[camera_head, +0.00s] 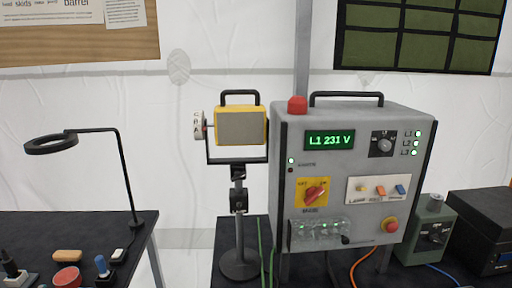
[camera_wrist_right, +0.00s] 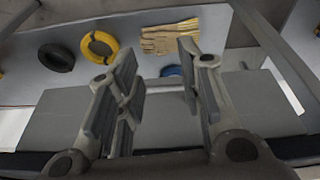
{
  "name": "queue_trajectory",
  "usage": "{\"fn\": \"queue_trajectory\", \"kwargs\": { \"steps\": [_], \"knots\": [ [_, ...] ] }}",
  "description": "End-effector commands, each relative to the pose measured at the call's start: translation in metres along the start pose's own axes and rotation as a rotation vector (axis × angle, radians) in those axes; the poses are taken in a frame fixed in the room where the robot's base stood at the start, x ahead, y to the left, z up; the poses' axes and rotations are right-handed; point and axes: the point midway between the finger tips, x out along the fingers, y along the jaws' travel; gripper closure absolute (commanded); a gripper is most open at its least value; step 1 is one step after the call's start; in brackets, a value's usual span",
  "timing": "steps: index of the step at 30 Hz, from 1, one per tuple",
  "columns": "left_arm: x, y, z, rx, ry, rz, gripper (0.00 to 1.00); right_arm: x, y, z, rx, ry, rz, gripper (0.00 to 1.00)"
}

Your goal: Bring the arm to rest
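My right gripper (camera_wrist_right: 160,95) shows in the right wrist view. Its two fingers stand wide apart with nothing between them, so it is open and empty. Below and beyond it are a grey surface and a lighter shelf with several items, apart from the fingers. Neither gripper shows in the head view, and my left gripper is in no view. In the head view a grey control box (camera_head: 340,165) with a green display reading L1 231 V stands on a dark table.
A yellow lamp (camera_head: 240,125) on a stand is left of the box. A ring magnifier (camera_head: 50,144) stands over the left table. A small grey-green box (camera_head: 432,235) is at right.

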Motion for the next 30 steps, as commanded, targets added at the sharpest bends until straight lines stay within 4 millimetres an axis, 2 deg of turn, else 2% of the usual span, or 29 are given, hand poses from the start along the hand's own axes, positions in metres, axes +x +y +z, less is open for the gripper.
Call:
{"fn": "queue_trajectory", "kwargs": {
  "steps": [1,8,12,18,24,30],
  "knots": [
    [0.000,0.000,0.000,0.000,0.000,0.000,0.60,0.017,-0.001,0.004,-0.001,-0.012,-0.001,0.66],
    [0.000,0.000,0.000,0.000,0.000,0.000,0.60,0.102,-0.005,0.031,-0.007,-0.046,-0.006,0.66],
    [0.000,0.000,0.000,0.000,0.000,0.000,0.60,0.154,-0.007,0.059,-0.011,-0.070,-0.009,0.66],
    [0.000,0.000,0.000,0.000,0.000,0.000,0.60,0.216,-0.010,0.114,-0.019,-0.105,-0.013,0.66],
    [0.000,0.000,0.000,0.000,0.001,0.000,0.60,0.261,-0.013,0.178,-0.027,-0.139,-0.017,0.66],
    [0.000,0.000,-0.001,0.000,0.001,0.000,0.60,0.285,-0.013,0.243,-0.035,-0.171,-0.020,0.66]
  ]
}}
